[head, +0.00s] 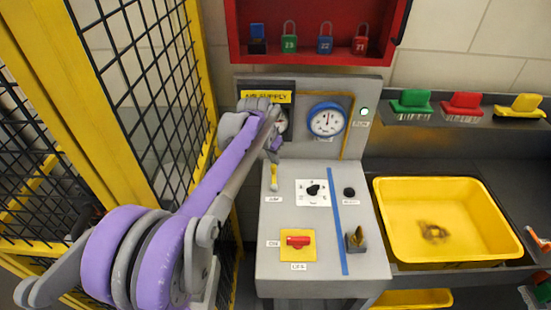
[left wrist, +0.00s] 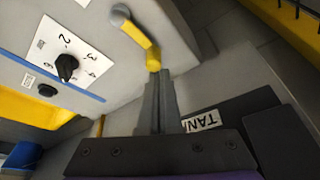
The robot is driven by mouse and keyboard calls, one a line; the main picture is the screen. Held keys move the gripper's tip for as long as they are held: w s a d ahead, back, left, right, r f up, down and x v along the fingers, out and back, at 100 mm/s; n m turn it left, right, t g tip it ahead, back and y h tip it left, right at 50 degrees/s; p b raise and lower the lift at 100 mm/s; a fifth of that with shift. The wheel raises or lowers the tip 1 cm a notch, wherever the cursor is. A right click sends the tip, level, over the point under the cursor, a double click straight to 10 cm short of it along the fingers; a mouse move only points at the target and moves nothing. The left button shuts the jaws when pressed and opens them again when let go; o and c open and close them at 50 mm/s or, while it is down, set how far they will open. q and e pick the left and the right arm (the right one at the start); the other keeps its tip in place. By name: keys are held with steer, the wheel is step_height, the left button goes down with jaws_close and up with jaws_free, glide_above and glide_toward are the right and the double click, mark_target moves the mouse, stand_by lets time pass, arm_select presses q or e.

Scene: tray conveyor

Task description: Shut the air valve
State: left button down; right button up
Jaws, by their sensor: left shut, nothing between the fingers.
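The AIR SUPPLY sign (head: 266,96) is on the upright back panel, partly covered by my left arm. A short yellow lever (head: 274,178) with a grey end is on the grey console below it. It also shows in the left wrist view (left wrist: 138,38). My left gripper (head: 272,156) is shut and empty, just behind the lever. In the left wrist view its closed fingertips (left wrist: 160,74) appear close to the yellow end; I cannot tell whether they touch. My arm hides part of the panel under the sign. I cannot see my right gripper.
The console (head: 310,262) carries a black dial (head: 313,189), a red switch (head: 297,241) and a blue strip. A blue gauge (head: 327,120) is behind. A yellow mesh fence stands left, a red padlock cabinet (head: 311,66) above, and a yellow tray (head: 447,261) right.

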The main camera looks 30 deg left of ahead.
arm_select(q)
steer(key=a+n, duration=0.1)
steer(key=n, duration=0.1)
steer(key=s+n+y, duration=0.1)
steer(key=shift+s+a+n, duration=0.2)
steer(key=shift+a+n, duration=0.2)
steer(key=s+a+n+g+y, duration=0.1)
steer(key=s+n, duration=0.4)
steer(key=n, duration=0.5)
steer(key=shift+s+a+n+g+y+b, duration=0.35)
steer(key=shift+g+y, duration=0.25)
steer(key=shift+y, duration=0.4)
arm_select(e)
steer(key=shift+s+f, duration=0.15)
steer(key=shift+f, duration=0.25)
arm_select(q)
steer(key=shift+a, duration=0.15)
steer(key=shift+s+a, duration=0.25)
steer(key=shift+a, duration=0.45)
